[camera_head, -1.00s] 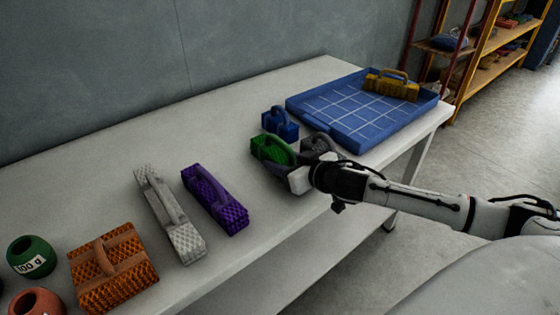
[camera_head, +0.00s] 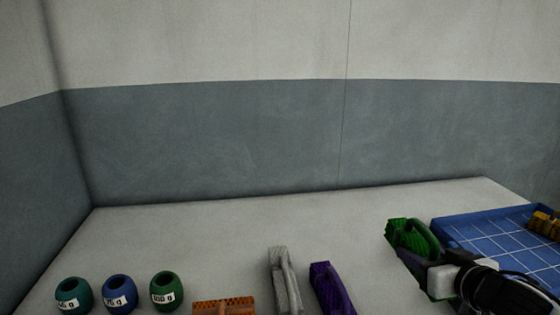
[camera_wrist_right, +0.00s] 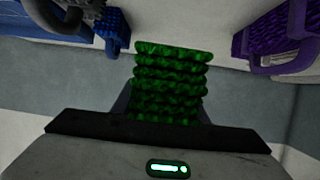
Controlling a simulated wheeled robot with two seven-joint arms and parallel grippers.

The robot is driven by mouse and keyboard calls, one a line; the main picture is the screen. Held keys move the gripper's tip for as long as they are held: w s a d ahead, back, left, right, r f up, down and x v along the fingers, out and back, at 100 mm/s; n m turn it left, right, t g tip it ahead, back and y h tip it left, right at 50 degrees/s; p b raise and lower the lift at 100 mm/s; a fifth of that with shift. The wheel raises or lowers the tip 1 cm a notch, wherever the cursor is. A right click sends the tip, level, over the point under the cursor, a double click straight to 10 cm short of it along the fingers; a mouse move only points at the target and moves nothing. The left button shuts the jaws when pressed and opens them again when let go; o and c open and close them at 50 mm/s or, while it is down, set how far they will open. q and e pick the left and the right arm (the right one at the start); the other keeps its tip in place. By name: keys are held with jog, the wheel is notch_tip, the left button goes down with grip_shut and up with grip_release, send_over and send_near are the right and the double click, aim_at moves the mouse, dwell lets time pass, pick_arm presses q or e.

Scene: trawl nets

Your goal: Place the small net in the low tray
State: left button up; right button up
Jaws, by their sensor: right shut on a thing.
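My right gripper (camera_head: 440,278) is shut on a green net (camera_head: 408,238) with an arched handle, left of the low blue tray (camera_head: 452,226). The green net also fills the middle of the right wrist view (camera_wrist_right: 172,85). I cannot tell how far it is above the table. The tray has a white grid on its floor and is cut off by the right edge of the head view. A yellow net (camera_head: 543,224) lies in it at the right. My left gripper is not in view.
A purple net (camera_head: 330,288), a grey net (camera_head: 284,280) and an orange net (camera_head: 224,305) lie on the white table (camera_head: 200,240). Several labelled round weights (camera_head: 120,293) stand at the left. A blue net (camera_wrist_right: 112,30) shows in the right wrist view. The table's back is clear before the wall.

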jog(key=s+a+r, duration=0.8)
jog(key=a+r, duration=0.5)
jog(key=shift+s+a+m+h, duration=0.3)
jog(key=shift+a+h, duration=0.1)
